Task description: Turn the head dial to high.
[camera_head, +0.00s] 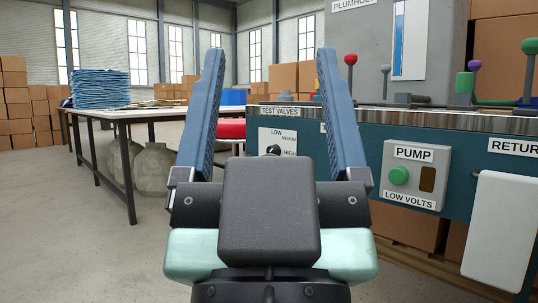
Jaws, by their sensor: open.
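The dial (274,150) is a small black knob on a white plate (289,137) on the front of the teal bench. The plate reads LOW, MEDIUM and HIGH around the knob. My gripper (269,55) is open and empty, its two blue fingers standing apart on either side of the plate in the picture. My gripper's body hides the lower part of the plate and part of the knob. I cannot tell exactly where the knob points, and no contact between fingers and knob shows.
A PUMP box (417,172) with a green button sits on the bench front to the right. Several coloured-knob valves, including a red one (350,60), rise above the bench. A table (150,113) with blue sheets stands left. The floor at left is clear.

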